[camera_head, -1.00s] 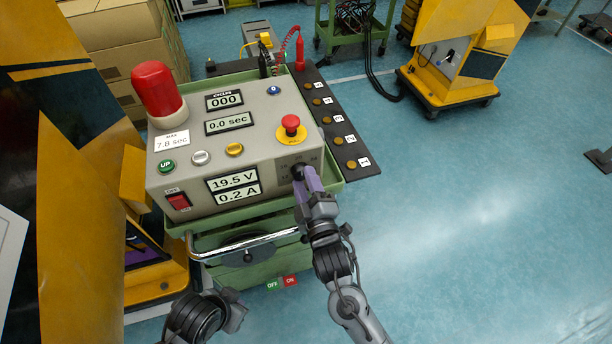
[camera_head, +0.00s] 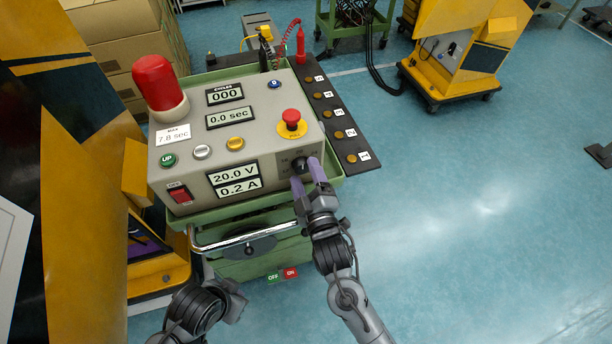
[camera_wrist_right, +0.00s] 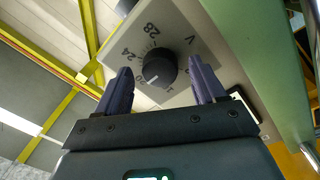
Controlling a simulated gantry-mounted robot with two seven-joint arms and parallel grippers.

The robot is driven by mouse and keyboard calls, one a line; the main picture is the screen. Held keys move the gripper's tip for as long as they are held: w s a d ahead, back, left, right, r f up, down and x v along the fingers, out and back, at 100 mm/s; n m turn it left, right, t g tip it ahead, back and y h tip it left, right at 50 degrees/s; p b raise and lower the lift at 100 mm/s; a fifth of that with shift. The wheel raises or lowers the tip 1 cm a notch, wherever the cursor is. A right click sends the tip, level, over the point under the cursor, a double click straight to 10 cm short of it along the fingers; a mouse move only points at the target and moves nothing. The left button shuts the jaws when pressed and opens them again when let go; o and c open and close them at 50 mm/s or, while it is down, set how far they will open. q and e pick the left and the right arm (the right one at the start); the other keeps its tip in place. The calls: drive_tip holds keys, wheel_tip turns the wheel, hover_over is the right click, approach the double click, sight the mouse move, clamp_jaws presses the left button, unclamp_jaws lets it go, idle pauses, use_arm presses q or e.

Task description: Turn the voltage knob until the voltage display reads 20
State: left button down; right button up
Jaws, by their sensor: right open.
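The voltage knob (camera_head: 300,164) is a black dial on the front right of the grey control box (camera_head: 262,113). It also shows in the right wrist view (camera_wrist_right: 159,70), with printed numbers around it. The voltage display (camera_head: 234,175) reads 20.0 V. My right gripper (camera_head: 309,176) is open with purple fingers, one on each side of the knob; in the right wrist view (camera_wrist_right: 160,88) gaps show between the fingers and the knob, so it is not gripped. My left arm shows at the bottom of the head view, but its fingers cannot be made out.
The current display (camera_head: 239,188) reads 0.2 A. A red emergency button (camera_head: 291,117), a red lamp (camera_head: 158,82) and a red rocker switch (camera_head: 180,195) are on the box. A green cart (camera_head: 255,217) with a metal handle (camera_head: 245,240) carries it. Open floor lies to the right.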

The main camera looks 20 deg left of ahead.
drive_tip(key=shift+s+d, duration=0.3)
drive_tip(key=shift+s, duration=0.1)
drive_tip(key=p+v, duration=0.3)
drive_tip(key=v, duration=0.6)
drive_tip(key=shift+s+d, duration=0.25)
drive_tip(key=shift+s, duration=0.1)
drive_tip(key=shift+f, duration=0.1)
idle(0.7)
idle(0.5)
